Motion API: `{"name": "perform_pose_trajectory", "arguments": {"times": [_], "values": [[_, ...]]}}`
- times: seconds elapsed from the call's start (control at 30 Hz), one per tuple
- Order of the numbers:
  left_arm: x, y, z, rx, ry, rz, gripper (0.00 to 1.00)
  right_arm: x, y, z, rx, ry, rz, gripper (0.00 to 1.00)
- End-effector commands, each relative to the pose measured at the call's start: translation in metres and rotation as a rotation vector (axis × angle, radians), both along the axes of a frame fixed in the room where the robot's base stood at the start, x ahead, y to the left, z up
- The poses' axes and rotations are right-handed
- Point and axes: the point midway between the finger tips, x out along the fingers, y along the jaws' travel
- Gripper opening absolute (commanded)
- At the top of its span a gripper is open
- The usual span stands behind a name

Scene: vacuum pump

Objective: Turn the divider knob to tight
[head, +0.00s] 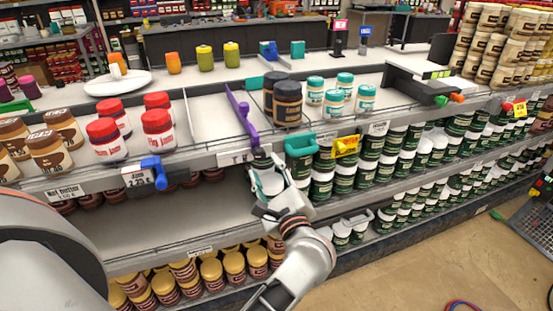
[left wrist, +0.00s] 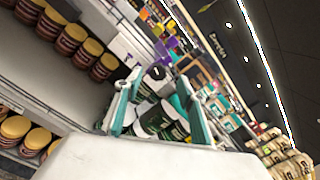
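A purple divider (head: 240,112) stands on the upper shelf, its front end near the shelf edge. A small purple piece (left wrist: 157,72) shows between my fingertips in the left wrist view. My left gripper (head: 268,162) is just below and in front of the purple divider at the shelf edge. In the left wrist view my left gripper (left wrist: 160,85) has its two teal fingers spread, with nothing held between them. A blue knob-like piece (head: 155,172) sits on the shelf front to the left. The knob's setting is too small to read. My right gripper is not in view.
Red-lidded jars (head: 158,135) stand left of the divider and dark jars (head: 287,104) right of it. A teal piece (head: 300,147) and a yellow piece (head: 346,147) sit on the shelf edge to the right. Green-labelled jars (head: 372,148) fill the shelf below.

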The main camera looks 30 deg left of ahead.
Motion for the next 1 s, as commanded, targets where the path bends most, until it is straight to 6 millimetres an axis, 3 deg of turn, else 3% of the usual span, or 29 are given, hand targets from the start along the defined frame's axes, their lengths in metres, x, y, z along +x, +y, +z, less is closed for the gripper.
{"name": "perform_pose_trajectory", "arguments": {"times": [0.23, 0.7, 1.0], "values": [[0.006, 0.002, -0.006, -0.102, -0.037, 0.007, 0.40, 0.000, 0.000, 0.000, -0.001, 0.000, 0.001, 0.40], [0.047, 0.050, -0.006, -0.097, -0.034, 0.006, 0.40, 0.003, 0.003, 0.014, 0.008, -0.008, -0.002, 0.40], [0.053, 0.058, -0.007, -0.099, -0.034, 0.007, 0.40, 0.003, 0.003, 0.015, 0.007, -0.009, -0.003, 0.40]]}}
